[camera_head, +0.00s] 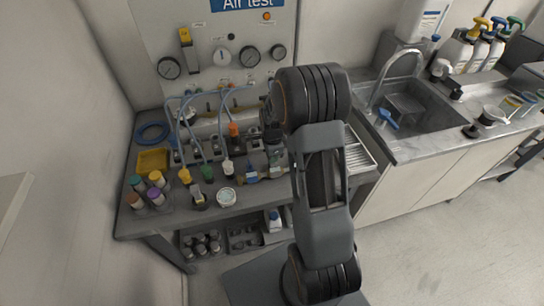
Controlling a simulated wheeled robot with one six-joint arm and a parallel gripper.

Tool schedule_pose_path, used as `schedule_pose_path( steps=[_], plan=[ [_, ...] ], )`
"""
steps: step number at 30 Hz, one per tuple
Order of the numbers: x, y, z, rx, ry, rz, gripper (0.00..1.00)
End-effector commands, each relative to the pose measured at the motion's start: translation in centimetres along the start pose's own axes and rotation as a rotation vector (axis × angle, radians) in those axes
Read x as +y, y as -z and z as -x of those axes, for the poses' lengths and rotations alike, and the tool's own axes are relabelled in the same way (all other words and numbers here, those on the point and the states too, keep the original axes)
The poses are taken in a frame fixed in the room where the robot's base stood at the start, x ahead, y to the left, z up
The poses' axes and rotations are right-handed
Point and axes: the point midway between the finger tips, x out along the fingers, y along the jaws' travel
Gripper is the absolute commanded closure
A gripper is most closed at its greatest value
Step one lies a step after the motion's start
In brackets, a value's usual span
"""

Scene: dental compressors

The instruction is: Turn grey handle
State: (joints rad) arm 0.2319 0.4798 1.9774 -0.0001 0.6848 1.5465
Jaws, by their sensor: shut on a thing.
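My arm stands in the middle of the view, and its big dark joint covers part of the bench and panel. My gripper (269,117) shows only as a dark sliver left of that joint, low in front of the panel. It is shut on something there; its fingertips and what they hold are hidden. I cannot make out a grey handle for certain.
The grey bench (245,198) holds a yellow tray (153,160), coloured-cap jars (156,178) and several small bottles close together. A sink (408,103) with a curved tap and spray bottles (478,45) lie to the right. Floor at the lower right is clear.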

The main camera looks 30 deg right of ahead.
Motion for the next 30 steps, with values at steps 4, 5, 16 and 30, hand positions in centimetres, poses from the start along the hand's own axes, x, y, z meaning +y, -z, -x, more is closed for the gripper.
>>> schedule_pose_path(
  steps=[4,5,16,30],
  plan=[
    [-0.08,-0.04,0.08,-0.001,0.003,-0.009,1.00],
    [-0.08,-0.04,0.08,-0.001,0.003,-0.009,1.00],
    [-0.08,-0.02,0.08,-0.001,0.003,-0.009,0.82],
    [-0.05,0.03,0.28,0.000,0.002,-0.008,0.65]
  ],
)
